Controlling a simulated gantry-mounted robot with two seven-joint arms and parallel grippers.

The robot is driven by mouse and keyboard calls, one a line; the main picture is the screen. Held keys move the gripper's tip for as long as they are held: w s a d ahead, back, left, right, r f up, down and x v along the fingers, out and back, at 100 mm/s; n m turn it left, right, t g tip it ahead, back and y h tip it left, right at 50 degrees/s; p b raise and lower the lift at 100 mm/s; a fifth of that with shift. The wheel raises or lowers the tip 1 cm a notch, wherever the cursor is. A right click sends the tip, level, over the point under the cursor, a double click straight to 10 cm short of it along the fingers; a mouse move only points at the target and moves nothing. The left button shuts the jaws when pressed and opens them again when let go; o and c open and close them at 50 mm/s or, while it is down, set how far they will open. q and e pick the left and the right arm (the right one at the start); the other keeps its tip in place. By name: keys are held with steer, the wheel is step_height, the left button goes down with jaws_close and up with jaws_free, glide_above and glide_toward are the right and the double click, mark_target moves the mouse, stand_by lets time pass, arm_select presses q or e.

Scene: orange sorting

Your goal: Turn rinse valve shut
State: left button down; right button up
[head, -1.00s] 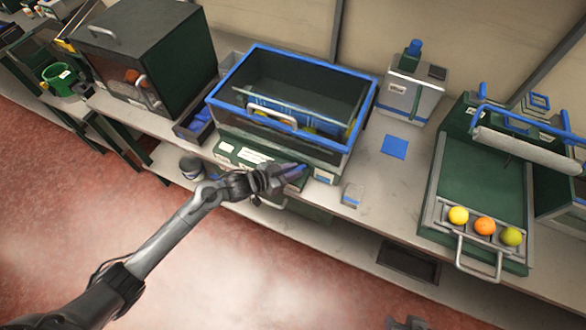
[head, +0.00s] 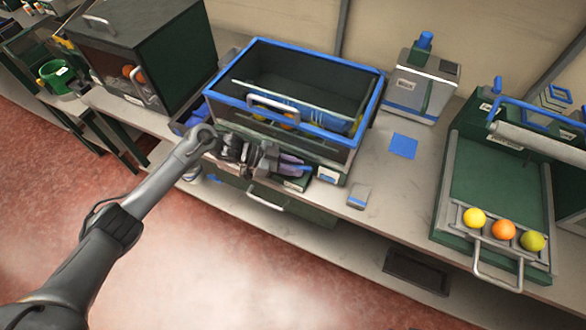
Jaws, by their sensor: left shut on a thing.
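The blue-rimmed rinse tank (head: 372,100) stands on the bench in the middle of the head view, with a green control panel along its front base. My left gripper (head: 290,168) is at this front panel, its fingers pointing right. It is shut on a small blue part at the panel, which I take to be the rinse valve handle (head: 305,168). The fingers cover most of the handle, so its angle cannot be told. My right gripper is not in view.
Fruit lies inside the tank. A grey dispenser with a blue top (head: 420,82) and a blue square (head: 403,146) are to the right. A small grey block (head: 359,196) lies near the bench edge. A green tray (head: 495,185) with three fruits stands at far right.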

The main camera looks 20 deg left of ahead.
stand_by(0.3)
arm_select(q)
steer(key=c, duration=1.1)
jaws_free()
steer(key=shift+d, duration=0.1)
steer(key=v, duration=1.1)
steer(key=shift+p, duration=0.35)
